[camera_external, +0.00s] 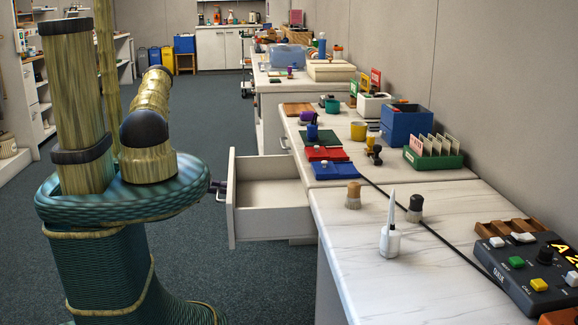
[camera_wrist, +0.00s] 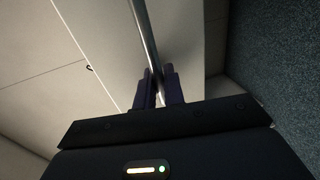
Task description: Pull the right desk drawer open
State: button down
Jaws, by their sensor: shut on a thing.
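The right desk drawer (camera_external: 266,193) is a pale, empty drawer and stands pulled well out from the desk (camera_external: 352,200) in the external view. My gripper (camera_external: 218,188) is at the outer face of the drawer front, partly hidden behind my arm. In the wrist view my gripper (camera_wrist: 158,88) has its two dark fingers closed around a long metal bar handle (camera_wrist: 144,35). The pale drawer front fills much of that view behind the handle. Most of the handle is hidden in the external view.
A farther desk holds a blue box (camera_external: 405,124) and a green card tray (camera_external: 434,155). Grey carpet (camera_external: 225,125) is clear left of the desks.

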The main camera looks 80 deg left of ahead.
jog(key=c, duration=1.9)
grip_release()
jog(key=shift+s, duration=0.1)
jog(key=p+v, duration=0.1)
jog(key=v, duration=1.1)
